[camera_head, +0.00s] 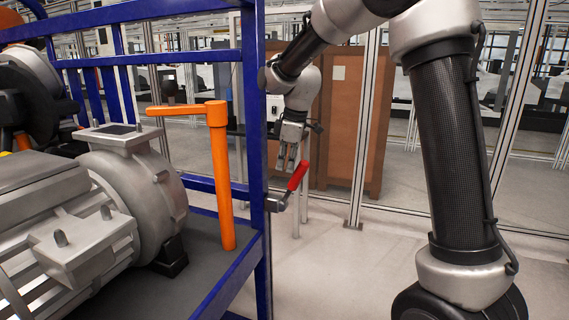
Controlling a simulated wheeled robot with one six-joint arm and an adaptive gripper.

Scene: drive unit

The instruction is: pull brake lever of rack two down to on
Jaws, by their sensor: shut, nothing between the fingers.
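The brake lever (298,175) has a red handle that slants up to the right from a grey metal pivot (277,203). The pivot is on the blue post at the near right corner of the rack (259,130). My gripper (285,165) points down just above and left of the red handle. It is shut and holds nothing. Its fingertips look close to the handle's upper part, but I cannot tell whether they touch it. No on or off marking can be read.
Grey motor and pump housings (120,190) fill the rack's deck. An orange post with a side bar (222,175) stands near its right edge. A brown cabinet (345,120) and framed clear panels stand behind.

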